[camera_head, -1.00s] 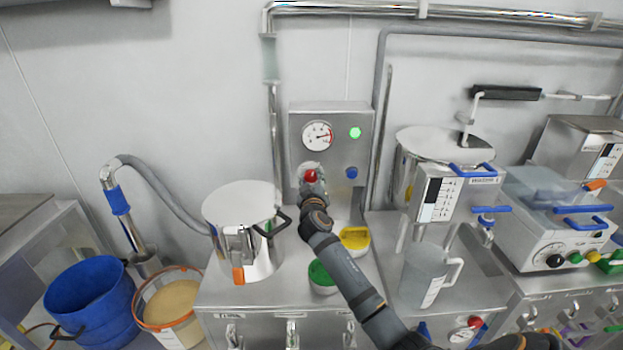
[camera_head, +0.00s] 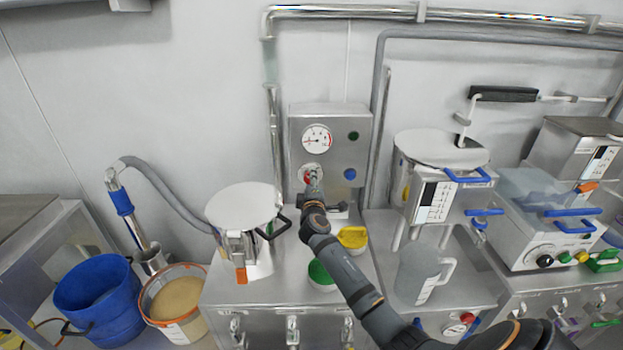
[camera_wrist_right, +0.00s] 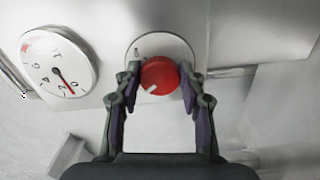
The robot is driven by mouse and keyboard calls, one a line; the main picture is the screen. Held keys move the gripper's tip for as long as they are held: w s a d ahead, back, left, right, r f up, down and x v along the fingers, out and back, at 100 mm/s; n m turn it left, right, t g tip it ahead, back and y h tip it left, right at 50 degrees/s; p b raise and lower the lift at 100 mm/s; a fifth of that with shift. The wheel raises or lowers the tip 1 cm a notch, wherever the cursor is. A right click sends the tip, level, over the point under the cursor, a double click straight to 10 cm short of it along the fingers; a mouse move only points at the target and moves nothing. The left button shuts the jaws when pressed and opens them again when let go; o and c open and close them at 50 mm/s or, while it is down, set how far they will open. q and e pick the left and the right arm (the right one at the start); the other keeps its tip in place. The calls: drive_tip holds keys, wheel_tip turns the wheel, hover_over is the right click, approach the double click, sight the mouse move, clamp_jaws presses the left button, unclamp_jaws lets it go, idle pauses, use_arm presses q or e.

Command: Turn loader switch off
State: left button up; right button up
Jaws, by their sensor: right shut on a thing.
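The loader control box (camera_head: 334,130) is a grey panel on the back wall with a dial gauge (camera_head: 317,139), a dark green lamp (camera_head: 353,136) and a blue button (camera_head: 350,174). Its red rotary switch (camera_head: 308,175) is mostly covered by my right gripper (camera_head: 312,184) in the head view. In the right wrist view the red switch (camera_wrist_right: 160,76) sits between the fingers of my right gripper (camera_wrist_right: 159,82), which is shut on it. A white mark on the switch points to the lower left. The gauge needle (camera_wrist_right: 68,84) points near 0. My left gripper is not in view.
Below the box, a steel counter (camera_head: 255,292) holds a lidded steel pot (camera_head: 243,210), a yellow-topped tub (camera_head: 352,237) and a green-topped tub (camera_head: 320,275). A clear jug (camera_head: 418,272) stands to the right. A blue bucket (camera_head: 95,298) and an orange-rimmed bucket (camera_head: 178,304) are at left.

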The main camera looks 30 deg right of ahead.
drive_tip(key=shift+n+p, duration=0.3)
drive_tip(key=shift+n, duration=0.6)
drive_tip(key=o, duration=1.2)
drive_tip(key=shift+c, duration=0.2)
drive_tip(key=v, duration=1.2)
